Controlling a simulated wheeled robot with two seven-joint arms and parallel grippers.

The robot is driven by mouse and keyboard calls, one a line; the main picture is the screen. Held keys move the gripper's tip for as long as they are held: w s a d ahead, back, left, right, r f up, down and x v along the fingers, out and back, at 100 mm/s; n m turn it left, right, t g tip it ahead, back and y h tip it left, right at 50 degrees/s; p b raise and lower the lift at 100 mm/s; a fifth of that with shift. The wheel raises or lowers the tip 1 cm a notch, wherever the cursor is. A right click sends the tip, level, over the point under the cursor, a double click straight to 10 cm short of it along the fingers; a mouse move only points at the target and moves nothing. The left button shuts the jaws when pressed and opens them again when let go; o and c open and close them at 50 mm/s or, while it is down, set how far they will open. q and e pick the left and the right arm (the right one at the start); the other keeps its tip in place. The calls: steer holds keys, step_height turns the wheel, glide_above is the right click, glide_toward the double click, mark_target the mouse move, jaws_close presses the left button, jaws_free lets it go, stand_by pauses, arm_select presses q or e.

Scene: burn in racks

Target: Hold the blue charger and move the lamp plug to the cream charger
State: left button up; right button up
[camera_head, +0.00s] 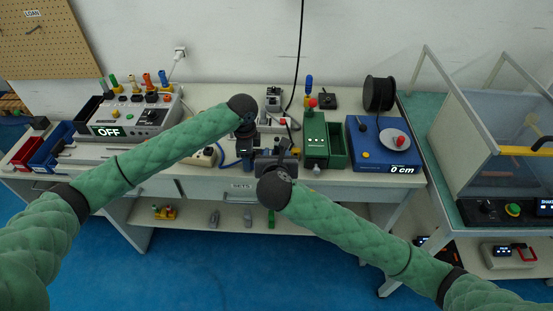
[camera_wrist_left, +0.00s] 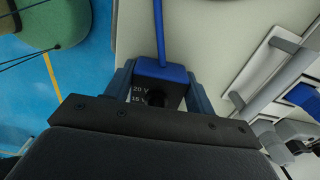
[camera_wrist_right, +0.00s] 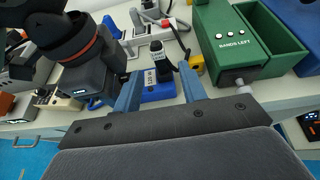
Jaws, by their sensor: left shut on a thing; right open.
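The blue charger (camera_wrist_left: 160,72) sits between the fingers of my left gripper (camera_wrist_left: 160,88) in the left wrist view, which is shut on it. A blue cable runs from the charger. In the right wrist view the blue charger (camera_wrist_right: 158,92) shows with a black plug (camera_wrist_right: 157,56), apparently the lamp plug, standing on it, its cord leading right. My right gripper (camera_wrist_right: 161,80) is open, its fingers apart on either side of plug and charger. The cream charger (camera_wrist_right: 58,106) is partly hidden behind my left gripper; it also shows in the head view (camera_head: 203,157), left of both grippers.
A green box (camera_wrist_right: 230,40) labelled BANDS LEFT stands close to the right of my right gripper. A power strip (camera_head: 272,121) lies behind the grippers. A grey console (camera_head: 140,117) reading OFF is at left.

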mark_target(277, 151)
steer(key=shift+x, duration=3.35)
jaws_close()
